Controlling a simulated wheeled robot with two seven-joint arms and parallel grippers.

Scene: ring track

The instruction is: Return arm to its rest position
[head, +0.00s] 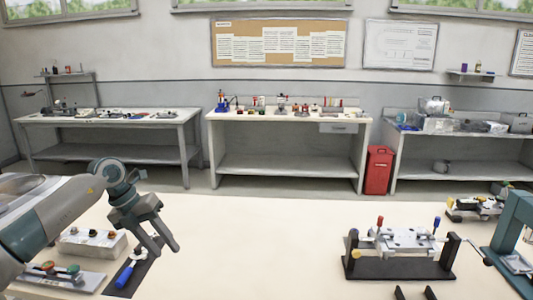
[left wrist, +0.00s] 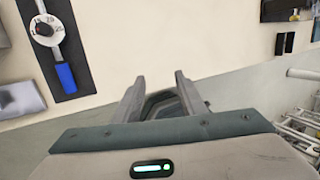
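My left arm comes in from the left in the head view. Its gripper (head: 162,250) hangs above the table, pointing down and to the right, close to a blue-handled tool. In the left wrist view the two fingers of this gripper (left wrist: 155,85) stand apart with nothing between them. Pale table top and its edge show beyond and below the fingers. My right gripper is not seen in either view.
The blue-handled tool with a dial (head: 125,274) lies on a dark mat. A grey box with knobs (head: 92,243) stands left of it. A fixture on a black base (head: 398,268) and a teal machine (head: 515,235) stand at right. The table's middle (head: 260,245) is clear.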

